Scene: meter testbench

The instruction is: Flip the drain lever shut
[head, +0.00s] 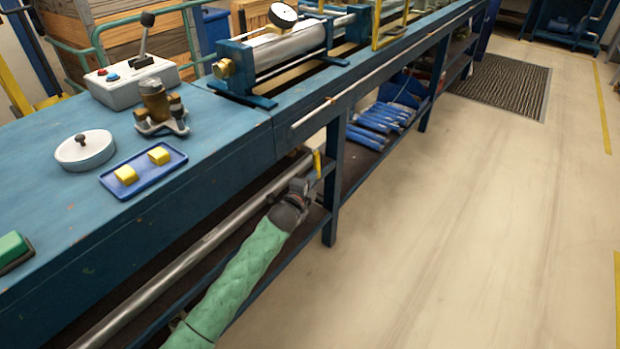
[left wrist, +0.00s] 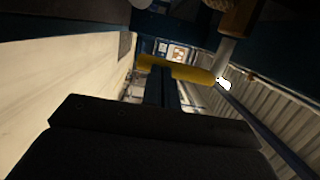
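The drain lever (head: 317,164) is a small yellow handle below the front edge of the blue bench, near a bench leg. In the left wrist view the yellow lever (left wrist: 178,69) lies nearly crosswise, just beyond the black gripper body, beside a grey pipe end. My left arm, in a green sleeve, reaches under the bench. My left gripper (head: 302,187) is dark and sits right at the lever, seemingly just below and left of it. Its fingertips are not clearly seen, so contact and opening cannot be told. My right gripper is in neither view.
A long metal pipe (head: 200,250) runs under the bench beside my left arm. The bench leg (head: 332,190) stands close to the gripper. Blue parts (head: 378,122) lie on the lower shelf. The floor (head: 470,220) at right is clear.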

